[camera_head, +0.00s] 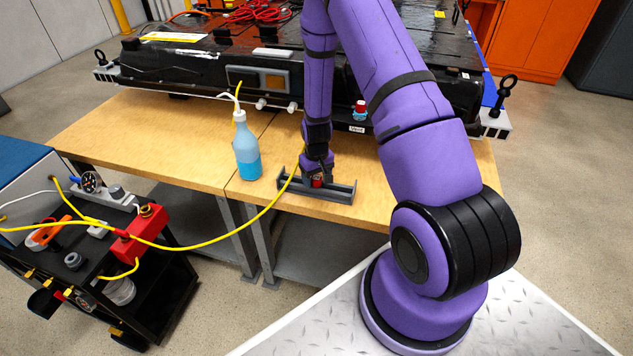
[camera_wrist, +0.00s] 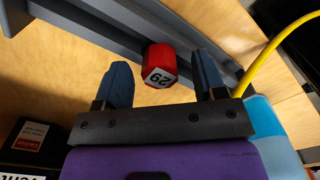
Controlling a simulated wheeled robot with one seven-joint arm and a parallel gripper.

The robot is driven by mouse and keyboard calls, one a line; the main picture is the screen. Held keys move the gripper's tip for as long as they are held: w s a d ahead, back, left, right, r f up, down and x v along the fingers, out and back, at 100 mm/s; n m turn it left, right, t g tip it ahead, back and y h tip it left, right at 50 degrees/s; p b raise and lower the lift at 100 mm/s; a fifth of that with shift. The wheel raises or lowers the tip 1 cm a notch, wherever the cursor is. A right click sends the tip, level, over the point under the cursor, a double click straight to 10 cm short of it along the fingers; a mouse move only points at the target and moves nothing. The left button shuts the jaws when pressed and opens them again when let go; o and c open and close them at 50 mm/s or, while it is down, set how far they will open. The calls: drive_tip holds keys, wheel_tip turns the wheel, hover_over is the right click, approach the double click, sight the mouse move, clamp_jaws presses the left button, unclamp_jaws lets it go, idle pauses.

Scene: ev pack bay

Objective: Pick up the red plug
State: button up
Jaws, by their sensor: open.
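The red plug (camera_wrist: 161,62) is a faceted red piece with a white label marked 29. In the wrist view it lies between the two blue-grey fingers of my gripper (camera_wrist: 163,84), with a gap visible on both sides. My gripper is open. In the head view the red plug (camera_head: 317,181) shows only in part, at a grey rack (camera_head: 340,191) on the wooden bench. My gripper (camera_head: 317,168) is right over it there and hides much of it.
A blue spray bottle (camera_head: 246,150) stands on the bench just left of the rack. A yellow cable (camera_head: 215,243) runs past the rack to a black cart (camera_head: 150,285). A large black battery pack (camera_head: 190,65) fills the back of the bench.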

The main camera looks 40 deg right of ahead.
sight(316, 177)
drive_tip(key=shift+f, duration=0.45)
drive_tip(key=c, duration=1)
drive_tip(key=shift+r, duration=0.1)
drive_tip(key=shift+r, duration=0.75)
wheel_tip(316, 177, up, 2)
drive_tip(key=shift+r, duration=0.1)
drive_tip(key=s+a, duration=0.2)
drive_tip(key=s, duration=0.5)
drive_tip(key=s+a+r, duration=0.1)
drive_tip(key=s+a, duration=0.2)
drive_tip(key=s, duration=0.5)
